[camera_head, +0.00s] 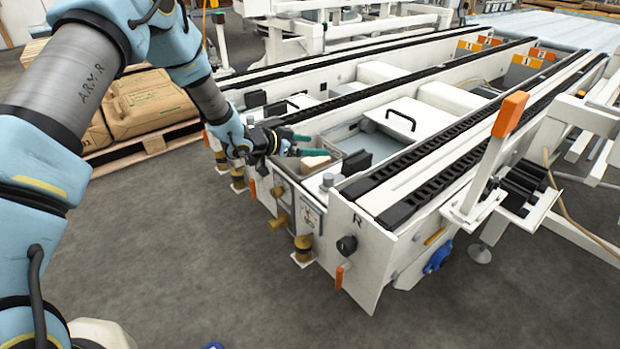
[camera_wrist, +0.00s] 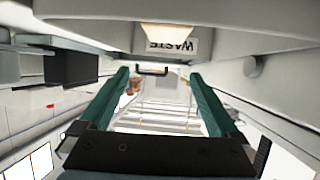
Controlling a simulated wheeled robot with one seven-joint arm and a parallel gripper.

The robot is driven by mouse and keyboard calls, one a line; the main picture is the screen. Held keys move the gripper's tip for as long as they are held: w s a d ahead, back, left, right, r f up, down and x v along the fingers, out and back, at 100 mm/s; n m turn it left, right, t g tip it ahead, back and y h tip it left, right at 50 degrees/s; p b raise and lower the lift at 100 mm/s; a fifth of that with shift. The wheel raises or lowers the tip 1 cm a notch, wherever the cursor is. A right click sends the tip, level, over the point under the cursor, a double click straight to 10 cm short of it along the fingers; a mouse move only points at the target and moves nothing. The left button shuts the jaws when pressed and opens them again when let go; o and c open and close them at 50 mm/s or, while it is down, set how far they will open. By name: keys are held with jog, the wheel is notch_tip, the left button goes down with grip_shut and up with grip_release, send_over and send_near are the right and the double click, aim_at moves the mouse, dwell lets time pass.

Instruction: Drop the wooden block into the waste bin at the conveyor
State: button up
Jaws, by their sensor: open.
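My gripper (camera_head: 287,140) is at the near end of the conveyor. Its teal fingers are spread in the wrist view (camera_wrist: 160,98), with nothing clearly held between them. A pale tan piece, apparently the wooden block (camera_head: 316,162), shows just right of and below the fingers. It seems to lie in or on a small grey container (camera_head: 336,157). In the wrist view a bright pale piece (camera_wrist: 165,33) shows beside an upside-down WASTE label (camera_wrist: 179,46), apart from the fingers. I cannot tell how deep the block sits; its lower part is hidden.
White conveyor frames with black chain tracks (camera_head: 430,166) run to the back right. A white cover with a black handle (camera_head: 405,118) lies between them. An orange-capped post (camera_head: 509,114) stands at right.

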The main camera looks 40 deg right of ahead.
jog(key=p+v, duration=0.1)
jog(key=v, duration=0.9)
jog(key=shift+w+a+r, duration=0.1)
jog(key=shift+a, duration=0.2)
jog(key=shift+a, duration=0.1)
